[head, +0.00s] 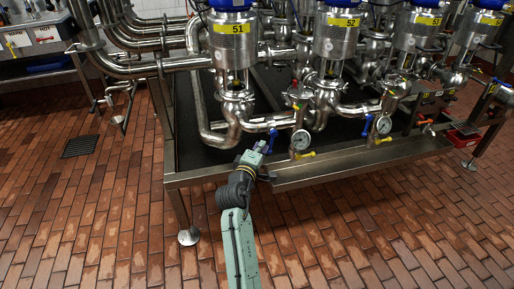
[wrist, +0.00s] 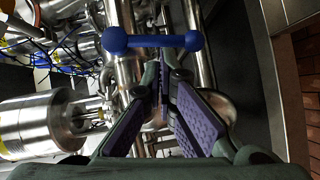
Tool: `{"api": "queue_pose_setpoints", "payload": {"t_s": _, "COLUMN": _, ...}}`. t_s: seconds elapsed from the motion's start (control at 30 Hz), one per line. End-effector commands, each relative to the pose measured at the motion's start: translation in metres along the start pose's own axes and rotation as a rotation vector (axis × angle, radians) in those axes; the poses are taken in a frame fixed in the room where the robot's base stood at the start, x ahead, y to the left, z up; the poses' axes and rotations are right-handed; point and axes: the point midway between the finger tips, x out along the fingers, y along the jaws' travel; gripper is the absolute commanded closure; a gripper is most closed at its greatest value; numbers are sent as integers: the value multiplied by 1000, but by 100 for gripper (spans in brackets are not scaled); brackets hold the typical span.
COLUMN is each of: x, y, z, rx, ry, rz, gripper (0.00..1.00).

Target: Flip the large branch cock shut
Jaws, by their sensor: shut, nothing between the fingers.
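A blue lever handle (wrist: 152,41) with a round knob at each end lies crosswise in the wrist view, just beyond my fingertips. In the head view the blue handle (head: 272,140) sits on a branch pipe at the front of the valve rack, right by my gripper (head: 263,150). In the wrist view my gripper (wrist: 163,65) has purple-padded fingers that come together at the tips. It is shut and holds nothing. Whether the fingertips touch the handle, I cannot tell. The cock's body is partly hidden behind the fingers.
A second blue handle (head: 367,125) stands to the right. Pressure gauges (head: 301,140) and small yellow handles (head: 305,155) are close by. The rack's steel front rail (head: 300,178) lies under my wrist. Steel valves labelled 51 (head: 235,40) and 52 rise behind. The tiled floor in front is clear.

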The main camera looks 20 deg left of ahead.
Motion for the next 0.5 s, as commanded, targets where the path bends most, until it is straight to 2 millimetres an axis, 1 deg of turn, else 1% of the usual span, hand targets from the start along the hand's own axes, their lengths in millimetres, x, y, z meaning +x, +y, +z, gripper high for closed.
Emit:
{"api": "queue_pose_setpoints", "payload": {"t_s": 0.23, "x": 2, "y": -3, "z": 3, "rx": -13, "ry": -2, "rz": 8, "gripper": 100}}
{"api": "queue_pose_setpoints", "payload": {"t_s": 0.37, "x": 10, "y": -11, "z": 14, "rx": -106, "ry": -5, "rz": 68, "gripper": 100}}
{"api": "queue_pose_setpoints", "payload": {"t_s": 0.5, "x": 12, "y": -9, "z": 15, "rx": -178, "ry": -2, "rz": 119, "gripper": 100}}
